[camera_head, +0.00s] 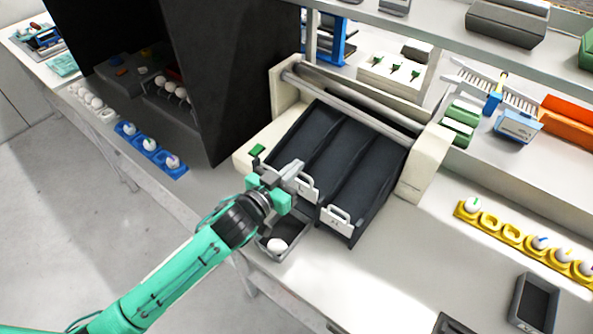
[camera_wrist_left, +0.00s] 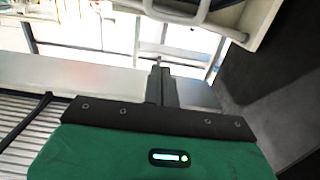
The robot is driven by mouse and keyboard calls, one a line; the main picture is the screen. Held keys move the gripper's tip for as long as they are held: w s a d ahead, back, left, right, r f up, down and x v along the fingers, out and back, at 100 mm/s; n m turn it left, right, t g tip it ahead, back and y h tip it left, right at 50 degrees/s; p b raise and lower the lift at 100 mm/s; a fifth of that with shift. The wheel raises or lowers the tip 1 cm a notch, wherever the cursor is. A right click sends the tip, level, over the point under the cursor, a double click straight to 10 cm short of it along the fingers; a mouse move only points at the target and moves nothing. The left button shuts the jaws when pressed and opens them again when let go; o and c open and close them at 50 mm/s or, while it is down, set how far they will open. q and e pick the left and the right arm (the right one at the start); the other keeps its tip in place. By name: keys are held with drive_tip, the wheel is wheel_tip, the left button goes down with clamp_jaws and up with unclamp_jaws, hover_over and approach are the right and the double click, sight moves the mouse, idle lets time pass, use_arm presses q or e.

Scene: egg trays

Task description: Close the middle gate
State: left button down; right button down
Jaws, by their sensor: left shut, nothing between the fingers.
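The dark sorter chute (camera_head: 335,160) has three sloping lanes between cream end blocks. A white gate plate with a handle, which looks like the middle gate (camera_head: 308,187), stands at the lower end of the middle lane. Another white gate (camera_head: 337,217) with a handle stands at the right lane's lower end. My left gripper (camera_head: 292,171) is shut and empty, close beside the middle gate; contact cannot be told. It hides the left lane's lower end. In the left wrist view the shut fingers (camera_wrist_left: 160,86) lie below a pale handle (camera_wrist_left: 190,14), apart from it in the picture.
A dark tray (camera_head: 293,246) with a white egg (camera_head: 277,246) lies below my gripper. A blue egg holder (camera_head: 172,166) is at left, a yellow one (camera_head: 486,224) at right. A dark cabinet (camera_head: 225,80) rises at the left.

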use_arm(q)
drive_tip(key=p, duration=0.1)
hover_over(303, 188)
drive_tip(key=v, duration=0.3)
drive_tip(key=shift+f, duration=2.15)
drive_tip(key=shift+w+d, duration=0.1)
drive_tip(key=shift+w, duration=0.1)
wheel_tip(303, 188, down, 7)
drive_tip(key=b, duration=0.4)
drive_tip(key=shift+s, duration=0.1)
